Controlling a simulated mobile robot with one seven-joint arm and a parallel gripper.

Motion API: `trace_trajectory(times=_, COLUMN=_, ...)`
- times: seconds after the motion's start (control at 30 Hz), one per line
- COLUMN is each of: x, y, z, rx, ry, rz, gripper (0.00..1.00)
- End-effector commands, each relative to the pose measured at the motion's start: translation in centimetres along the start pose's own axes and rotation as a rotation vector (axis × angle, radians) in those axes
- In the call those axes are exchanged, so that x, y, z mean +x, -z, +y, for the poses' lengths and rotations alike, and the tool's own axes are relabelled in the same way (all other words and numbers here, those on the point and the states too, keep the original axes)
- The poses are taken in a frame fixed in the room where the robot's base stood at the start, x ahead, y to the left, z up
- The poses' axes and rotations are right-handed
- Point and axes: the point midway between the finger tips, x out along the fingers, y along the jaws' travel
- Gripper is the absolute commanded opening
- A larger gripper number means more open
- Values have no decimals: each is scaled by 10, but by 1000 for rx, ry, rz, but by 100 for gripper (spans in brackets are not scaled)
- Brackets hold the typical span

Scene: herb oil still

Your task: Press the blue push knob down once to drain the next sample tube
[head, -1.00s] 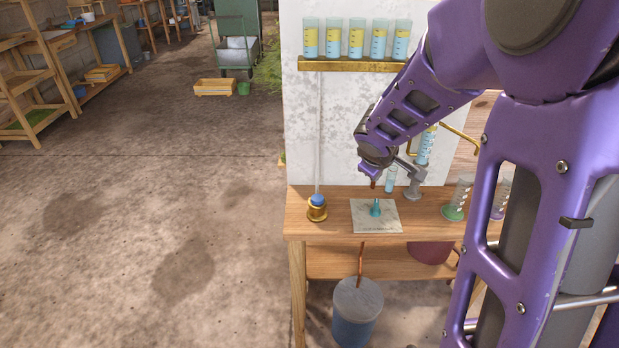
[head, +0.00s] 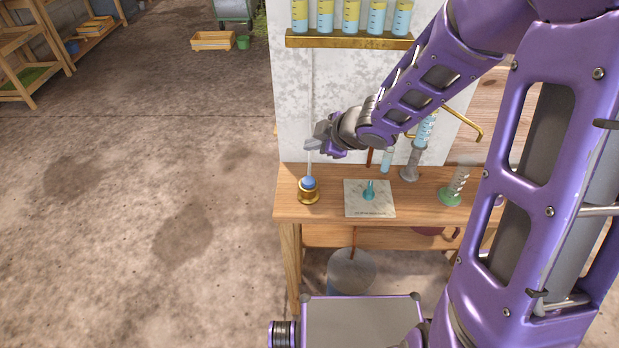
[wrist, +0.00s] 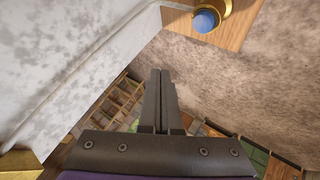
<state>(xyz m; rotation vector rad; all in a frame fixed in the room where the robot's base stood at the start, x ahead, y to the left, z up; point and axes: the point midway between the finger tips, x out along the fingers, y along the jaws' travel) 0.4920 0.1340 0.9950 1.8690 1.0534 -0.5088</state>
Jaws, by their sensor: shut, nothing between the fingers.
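The blue push knob (head: 308,182) sits in a round brass base (head: 308,197) at the left end of the wooden bench. It also shows near the top edge of the wrist view (wrist: 205,20). A thin pale line runs up the wall behind it. My gripper (head: 311,144) is above the knob, apart from it, with its fingers pointing left. In the wrist view my gripper (wrist: 160,73) is shut and empty, and the knob is off to the right of the fingertips. Several sample tubes (head: 351,16) with yellow and blue liquid stand on a brass shelf (head: 349,41).
A pale stone plate (head: 355,208) with a small teal piece (head: 369,190) lies right of the knob. Glassware, including a green-based cylinder (head: 455,187), stands farther right. A lidded bucket (head: 352,272) is under the bench. The floor to the left is open.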

Motion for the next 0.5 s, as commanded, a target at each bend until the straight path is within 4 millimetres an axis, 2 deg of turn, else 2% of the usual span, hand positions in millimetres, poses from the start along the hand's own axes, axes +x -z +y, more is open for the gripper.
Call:
trace_trajectory(times=0.27, x=13, y=-9, z=-10, rx=3, ry=3, rz=1, gripper=0)
trace_trajectory(times=0.5, x=41, y=-30, z=-29, rx=1, ry=-1, rz=-2, gripper=0)
